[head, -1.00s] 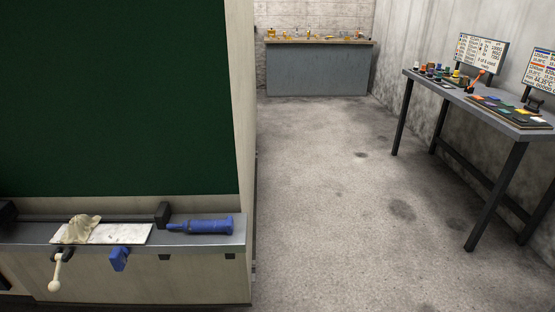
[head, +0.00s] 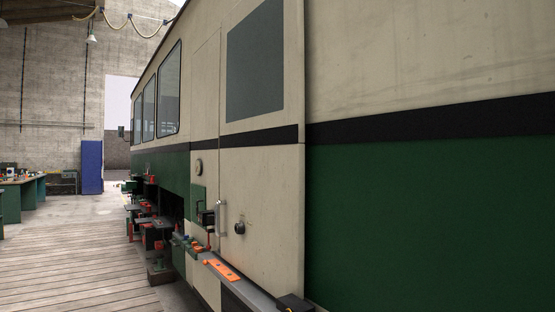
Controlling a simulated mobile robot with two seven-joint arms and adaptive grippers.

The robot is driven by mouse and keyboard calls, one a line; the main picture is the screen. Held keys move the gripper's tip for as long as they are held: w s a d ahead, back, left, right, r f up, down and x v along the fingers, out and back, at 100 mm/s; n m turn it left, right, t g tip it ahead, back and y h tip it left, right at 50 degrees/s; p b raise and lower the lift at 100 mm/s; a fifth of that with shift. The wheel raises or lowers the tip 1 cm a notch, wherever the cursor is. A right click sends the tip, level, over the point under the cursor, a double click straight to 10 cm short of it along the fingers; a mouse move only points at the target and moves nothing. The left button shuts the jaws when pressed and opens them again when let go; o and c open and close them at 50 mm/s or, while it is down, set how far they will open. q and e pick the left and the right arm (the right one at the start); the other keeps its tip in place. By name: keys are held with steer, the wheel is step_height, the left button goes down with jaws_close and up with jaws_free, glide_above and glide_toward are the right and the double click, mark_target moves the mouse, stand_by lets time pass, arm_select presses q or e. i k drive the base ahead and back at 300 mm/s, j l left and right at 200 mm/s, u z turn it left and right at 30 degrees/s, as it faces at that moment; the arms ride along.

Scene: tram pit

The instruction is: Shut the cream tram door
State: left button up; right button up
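The cream tram door (head: 262,185) is in the middle of the head view, on the side of the tram. I cannot tell whether the door is fully flush or slightly ajar. Neither of my grippers is in view.
A grey ledge (head: 245,290) with an orange item (head: 222,270) runs below the door. Several red and dark tools and stands (head: 150,225) line the tram's side at left. The plank floor (head: 75,265) is clear. A blue cabinet (head: 91,167) and green bench (head: 22,192) stand farther back.

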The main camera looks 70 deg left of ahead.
mark_target(262, 92)
steer(key=u, duration=2.4)
